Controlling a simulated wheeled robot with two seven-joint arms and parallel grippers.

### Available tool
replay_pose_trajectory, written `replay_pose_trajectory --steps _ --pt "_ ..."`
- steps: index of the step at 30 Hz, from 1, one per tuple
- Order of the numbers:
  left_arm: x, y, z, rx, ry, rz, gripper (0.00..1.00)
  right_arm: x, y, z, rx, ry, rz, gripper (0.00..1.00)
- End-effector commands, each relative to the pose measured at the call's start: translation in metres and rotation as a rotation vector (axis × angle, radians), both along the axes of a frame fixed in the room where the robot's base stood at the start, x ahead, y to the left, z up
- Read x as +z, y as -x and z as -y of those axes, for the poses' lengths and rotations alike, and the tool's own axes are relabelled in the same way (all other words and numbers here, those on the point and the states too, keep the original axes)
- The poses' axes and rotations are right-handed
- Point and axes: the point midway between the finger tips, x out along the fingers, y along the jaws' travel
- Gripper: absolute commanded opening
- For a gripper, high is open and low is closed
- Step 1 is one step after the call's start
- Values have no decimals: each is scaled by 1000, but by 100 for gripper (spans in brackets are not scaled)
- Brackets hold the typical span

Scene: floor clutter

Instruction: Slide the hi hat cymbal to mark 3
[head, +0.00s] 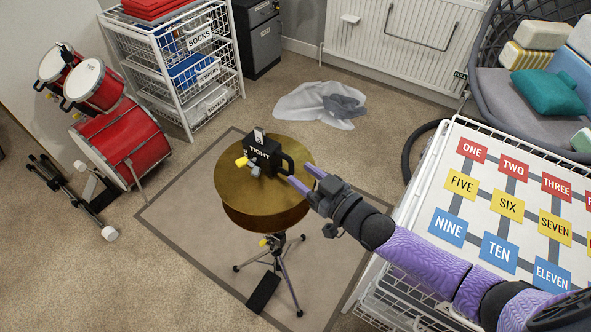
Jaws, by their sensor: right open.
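The hi hat cymbal (232,190) is a pair of brass discs on a black tripod stand (277,262) on the floor mat. A black block (265,152) reading "TIGHT" sits above the top disc. It has a loop handle (290,163) on its right side and a yellow piece (241,161) at its left. A small pale tag (258,135) stands on top, its print too small to read. No mark 3 can be made out. My right gripper (303,176) is open, its purple fingertips just right of the handle, with nothing seen between them. My left gripper is out of view.
Red drums (120,142) and a folded stand (75,195) are at left. A wire drawer rack (190,75) stands behind. A crumpled cloth (318,104) lies on the carpet. A word board (480,215) on a white wire unit fills the right, under my right arm.

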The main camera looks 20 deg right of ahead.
Motion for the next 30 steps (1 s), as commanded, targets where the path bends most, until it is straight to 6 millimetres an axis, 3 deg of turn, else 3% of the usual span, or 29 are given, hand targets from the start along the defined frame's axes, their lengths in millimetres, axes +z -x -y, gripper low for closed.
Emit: replay_pose_trajectory --steps 6,17,24,30 --pt "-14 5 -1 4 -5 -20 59 -2 -30 -15 0 -1 0 50" --pt "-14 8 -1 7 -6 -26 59 0 -36 -18 -1 0 -1 50" --pt "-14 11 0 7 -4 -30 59 0 -36 -18 -1 0 -1 0" --pt "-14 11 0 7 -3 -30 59 0 -36 -18 -1 0 -1 0"
